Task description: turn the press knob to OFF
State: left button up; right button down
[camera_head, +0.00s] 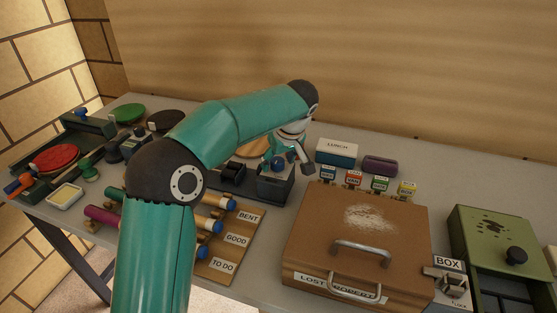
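My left gripper (287,163) hangs over a dark box (275,187) near the middle of the table, its fingers spread apart. A small blue knob-like part (277,163) shows on top of this box, close to the fingers; I cannot tell whether they touch it. Another blue knob (80,112) sits on a dark green device at the far left. No OFF marking is readable, so I cannot tell which knob is the press knob or how it is set. My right gripper is out of view.
A brown case (300,230) marked LOST PROPERTY lies right of centre. A green box (478,225) with a black knob stands at the far right. A lunch box (337,153) and several small labelled boxes stand behind the case. A labelled rack (250,217) holds coloured rods.

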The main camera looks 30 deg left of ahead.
pick_arm(q)
jog(key=v, duration=1.2)
jog(key=shift+f, duration=0.1)
